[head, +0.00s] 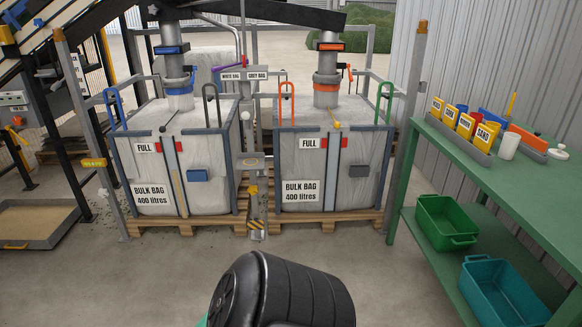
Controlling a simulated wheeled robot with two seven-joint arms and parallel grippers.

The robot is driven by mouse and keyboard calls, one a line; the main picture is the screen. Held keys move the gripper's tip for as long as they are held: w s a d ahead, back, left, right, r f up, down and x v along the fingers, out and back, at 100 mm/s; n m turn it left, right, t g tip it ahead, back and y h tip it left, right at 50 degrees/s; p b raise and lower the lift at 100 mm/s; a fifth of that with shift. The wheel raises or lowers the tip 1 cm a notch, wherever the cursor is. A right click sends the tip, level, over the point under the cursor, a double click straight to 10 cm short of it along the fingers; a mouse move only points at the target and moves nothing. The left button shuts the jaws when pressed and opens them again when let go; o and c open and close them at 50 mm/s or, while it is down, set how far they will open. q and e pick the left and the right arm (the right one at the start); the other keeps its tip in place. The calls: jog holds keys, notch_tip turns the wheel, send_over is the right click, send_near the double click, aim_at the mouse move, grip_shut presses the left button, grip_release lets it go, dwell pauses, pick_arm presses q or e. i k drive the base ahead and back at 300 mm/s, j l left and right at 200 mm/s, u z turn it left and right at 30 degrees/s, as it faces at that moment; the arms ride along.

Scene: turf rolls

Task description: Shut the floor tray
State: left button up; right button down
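The floor tray (62,226) is at the far left, low on the floor under the black frame of a sloping machine. Neither of my grippers shows in the head view. A black arm link of mine fills the bottom middle, well to the right of the tray.
Two full bulk bags (190,195) (345,185) stand in metal frames on wooden pallets (335,222). A green bench (550,185) at the right bears several card holders, with a green bin (445,222) and a teal bin (500,295) below. The floor before the tray is clear.

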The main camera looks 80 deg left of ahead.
aim_at(25, 224)
jog(key=u, duration=4.6)
